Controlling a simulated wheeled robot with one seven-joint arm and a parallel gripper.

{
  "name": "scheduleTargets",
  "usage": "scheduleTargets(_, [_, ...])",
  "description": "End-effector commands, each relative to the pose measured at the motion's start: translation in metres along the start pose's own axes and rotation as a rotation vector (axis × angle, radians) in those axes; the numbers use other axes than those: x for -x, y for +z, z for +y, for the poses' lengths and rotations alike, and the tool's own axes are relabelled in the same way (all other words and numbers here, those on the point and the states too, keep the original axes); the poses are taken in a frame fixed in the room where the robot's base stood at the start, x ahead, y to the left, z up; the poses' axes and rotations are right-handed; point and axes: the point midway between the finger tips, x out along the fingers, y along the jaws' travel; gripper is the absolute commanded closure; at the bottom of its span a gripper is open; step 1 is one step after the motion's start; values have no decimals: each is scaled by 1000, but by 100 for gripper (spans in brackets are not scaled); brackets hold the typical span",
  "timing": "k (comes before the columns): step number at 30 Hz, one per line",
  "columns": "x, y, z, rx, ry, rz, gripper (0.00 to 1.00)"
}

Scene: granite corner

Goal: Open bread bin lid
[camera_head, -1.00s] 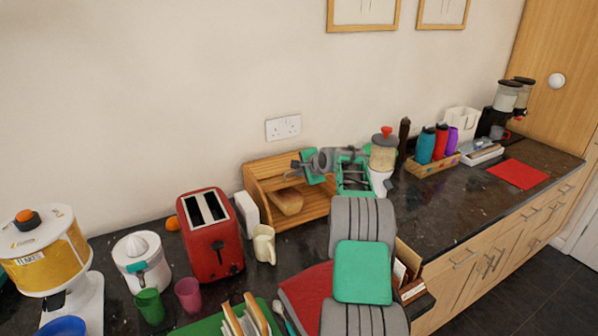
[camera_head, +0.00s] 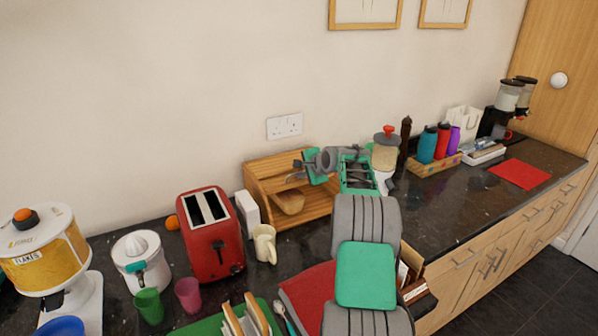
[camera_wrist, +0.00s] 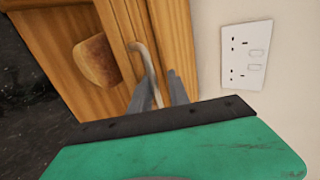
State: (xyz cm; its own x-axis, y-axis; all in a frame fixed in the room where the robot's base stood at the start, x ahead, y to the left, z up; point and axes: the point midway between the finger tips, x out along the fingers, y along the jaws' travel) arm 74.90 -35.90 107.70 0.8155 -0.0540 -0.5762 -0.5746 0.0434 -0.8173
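The wooden bread bin (camera_head: 318,210) stands against the wall behind the counter's middle, with a brown loaf (camera_head: 289,203) showing at its front. In the wrist view the bin's wood (camera_wrist: 175,35), the loaf (camera_wrist: 97,60) and a curved pale metal handle (camera_wrist: 146,62) show. My gripper (camera_head: 293,172) is at the upper front of the bin, reaching in from the right. In the wrist view its two grey fingers (camera_wrist: 162,80) stand apart, with the handle's near end between or just beside them. I cannot tell whether they touch it. The lid's exact position is unclear.
A red toaster (camera_head: 212,235), a white box (camera_head: 247,213) and a cream mug (camera_head: 264,243) stand left of the bin. A wall socket (camera_head: 284,126) is above.

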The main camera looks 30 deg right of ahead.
Motion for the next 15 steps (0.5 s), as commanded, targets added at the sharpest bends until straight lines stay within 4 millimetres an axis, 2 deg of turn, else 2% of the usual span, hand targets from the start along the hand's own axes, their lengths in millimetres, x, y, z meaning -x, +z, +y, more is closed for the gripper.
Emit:
scheduleTargets(3, [27, -2, 2, 1, 4, 2, 70])
scheduleTargets(7, [53, -2, -2, 3, -3, 3, 70])
scheduleTargets(10, [63, 0, -3, 4, -4, 1, 70])
scheduleTargets(15, [66, 2, -5, 6, -4, -2, 70])
